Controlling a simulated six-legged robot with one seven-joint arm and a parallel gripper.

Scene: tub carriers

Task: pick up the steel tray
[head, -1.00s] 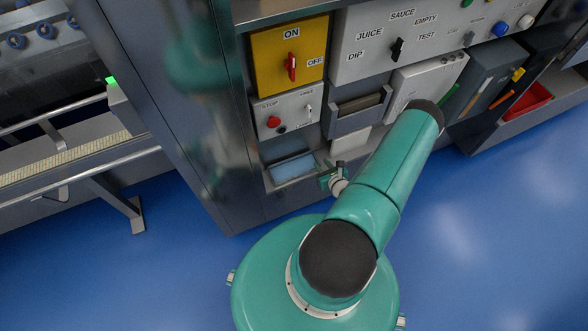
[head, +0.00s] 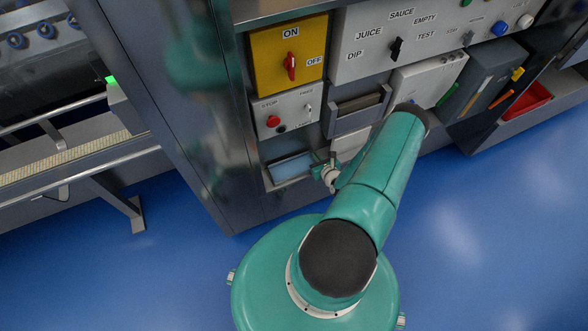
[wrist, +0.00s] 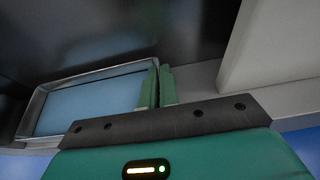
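The steel tray (head: 291,181) sits in a low bay of the steel cabinet, with a flat light-blue surface inside its rim. In the wrist view the tray (wrist: 100,74) is left of centre, its rim and blue inside plainly seen. My gripper (head: 318,163) is at the tray's right end. In the wrist view the two green fingers of my gripper (wrist: 159,82) are close together, one inside the tray and one outside, with the right wall between them. They look shut on that wall; the contact itself is partly hidden.
Above the tray are a panel with a red stop button (head: 273,121) and a yellow ON/OFF switch box (head: 290,57). A grey bin (head: 357,112) and a white box (head: 430,78) are to the right. In the wrist view a pale block (wrist: 275,45) stands close right of the fingers. Blue floor is clear.

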